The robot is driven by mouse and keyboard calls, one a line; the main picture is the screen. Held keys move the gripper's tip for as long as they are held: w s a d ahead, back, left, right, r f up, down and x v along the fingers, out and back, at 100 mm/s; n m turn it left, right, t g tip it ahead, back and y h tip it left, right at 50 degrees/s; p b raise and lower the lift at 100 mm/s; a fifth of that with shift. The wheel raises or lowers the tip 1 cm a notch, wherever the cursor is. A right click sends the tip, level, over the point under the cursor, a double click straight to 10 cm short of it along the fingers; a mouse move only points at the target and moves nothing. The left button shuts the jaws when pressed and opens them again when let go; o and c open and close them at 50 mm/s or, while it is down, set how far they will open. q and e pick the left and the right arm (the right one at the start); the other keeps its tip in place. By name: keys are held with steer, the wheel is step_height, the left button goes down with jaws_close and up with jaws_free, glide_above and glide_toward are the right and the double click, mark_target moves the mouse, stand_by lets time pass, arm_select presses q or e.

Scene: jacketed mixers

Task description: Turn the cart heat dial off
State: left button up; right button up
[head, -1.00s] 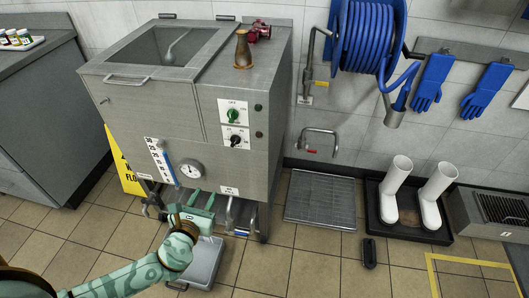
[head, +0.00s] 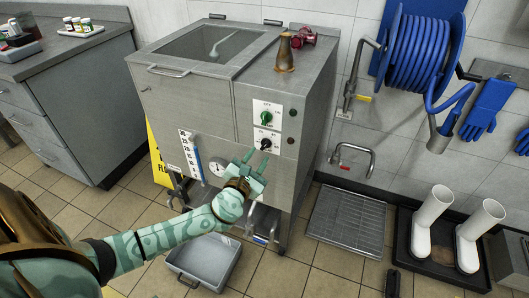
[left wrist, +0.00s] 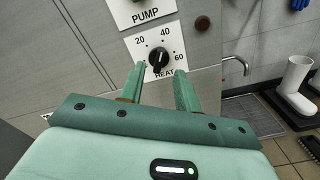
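The heat dial is a black knob (head: 265,143) on a white plate on the steel mixer cart's front, below a green pump knob (head: 266,118). In the left wrist view the heat dial (left wrist: 158,58) shows with marks 20, 40 and 60 around it; I cannot tell its exact setting. My left gripper (head: 256,159) is open, just below and in front of the dial. In the left wrist view its two green fingers (left wrist: 160,72) point at the plate, with the knob seen between their tips; contact is not clear. My right gripper is not in view.
The cart (head: 195,105) carries a round gauge (head: 217,168) and a level strip (head: 190,155) left of my gripper. A grey bin (head: 204,262) sits on the floor below my arm. A faucet (head: 352,152), floor grate (head: 348,222) and white boots (head: 430,225) are to the right.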

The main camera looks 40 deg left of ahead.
mark_target(264, 146)
arm_select(q)
steer(key=b+x, duration=0.1)
steer(key=x, duration=0.3)
steer(key=shift+w+a, duration=0.1)
steer(key=shift+w, duration=0.1)
jaws_close()
